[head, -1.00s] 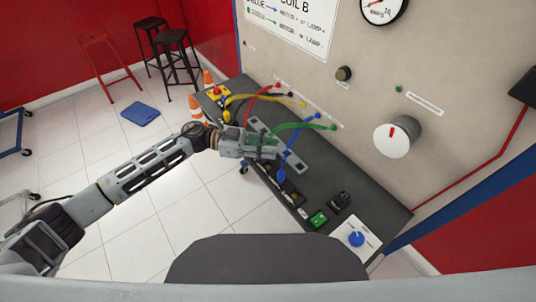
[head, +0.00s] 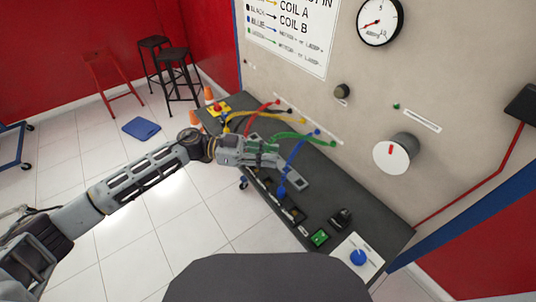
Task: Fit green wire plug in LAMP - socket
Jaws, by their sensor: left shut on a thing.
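My left gripper (head: 268,157) reaches in over the bench and is shut on the end of the green wire (head: 289,136), by its plug. The plug itself is mostly hidden by the fingers. The green wire arcs from the gripper to its other end, at the wall side of the bench on the right. The LAMP - socket cannot be made out; the sockets near the gripper are too small or covered. My right gripper is not in view.
A blue wire (head: 298,156) runs close to the gripper's right, down to a blue plug on the bench (head: 343,190). Red (head: 262,113) and yellow wires lie to the left. A green switch (head: 319,237) and blue knob (head: 358,257) are nearer.

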